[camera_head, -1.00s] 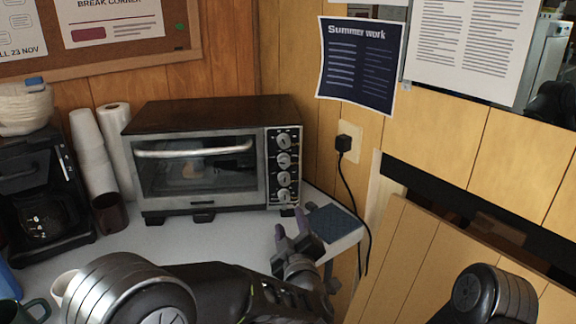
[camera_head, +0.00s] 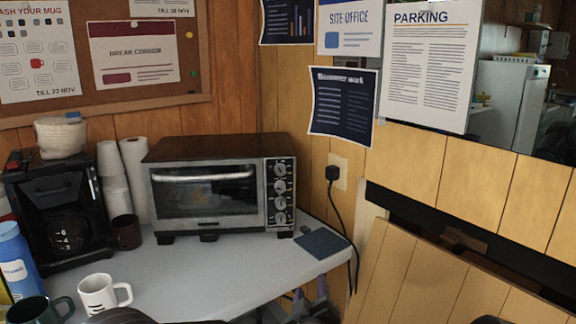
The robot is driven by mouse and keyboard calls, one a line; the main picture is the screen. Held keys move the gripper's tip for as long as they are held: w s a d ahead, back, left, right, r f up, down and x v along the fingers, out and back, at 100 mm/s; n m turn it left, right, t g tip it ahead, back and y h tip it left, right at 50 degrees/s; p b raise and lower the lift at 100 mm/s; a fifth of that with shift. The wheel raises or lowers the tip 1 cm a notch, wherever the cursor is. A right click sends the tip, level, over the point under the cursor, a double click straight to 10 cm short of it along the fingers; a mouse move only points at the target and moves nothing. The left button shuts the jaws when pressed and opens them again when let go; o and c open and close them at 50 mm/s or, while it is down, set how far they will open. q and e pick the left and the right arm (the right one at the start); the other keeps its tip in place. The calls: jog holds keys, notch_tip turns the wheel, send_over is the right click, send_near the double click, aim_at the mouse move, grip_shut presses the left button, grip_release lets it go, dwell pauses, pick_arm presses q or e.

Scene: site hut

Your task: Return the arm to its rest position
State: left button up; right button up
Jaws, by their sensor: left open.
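My left gripper (camera_head: 309,300) is low in the head view, below the front edge of the grey-white counter (camera_head: 215,275). Its purple-grey fingers point up, stand apart and hold nothing. Part of my left arm shows as a dark curve at the bottom edge; most of the arm is out of the picture. My right gripper is not in view; only a small dark piece of my right arm shows at the bottom right.
On the counter stand a toaster oven (camera_head: 215,185), a coffee maker (camera_head: 55,215), a white mug (camera_head: 101,293), a dark green mug (camera_head: 38,310), a blue bottle (camera_head: 17,260) and paper cups (camera_head: 113,180). A dark blue pad (camera_head: 322,242) lies at the right corner. A black cord (camera_head: 343,225) hangs beside it.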

pick_arm(q)
jog(key=s+f+m+g+h, duration=0.1)
jog(key=s+f+m+g, duration=0.3)
jog(key=f, duration=0.7)
jog(key=s+f+m+g+h, duration=0.25)
jog(key=s+f, duration=0.45)
jog(key=f, duration=0.4)
jog(key=s+a+f+n+g, duration=0.1)
jog(key=s+a+f+g, duration=0.6)
jog(key=s, duration=0.5)
jog(key=s+a+f+g, duration=0.3)
jog(key=s+a+f, duration=0.3)
jog(key=s+f, duration=0.5)
notch_tip(320, 180, up, 20)
jog(key=s+p, duration=0.1)
jog(key=p, duration=1.7)
jog(key=shift+d+f+t, duration=0.15)
jog(key=shift+d+t, duration=0.05)
jog(key=shift+t, duration=0.15)
jog(key=shift+f+y, duration=0.1)
jog(key=shift+y, duration=0.15)
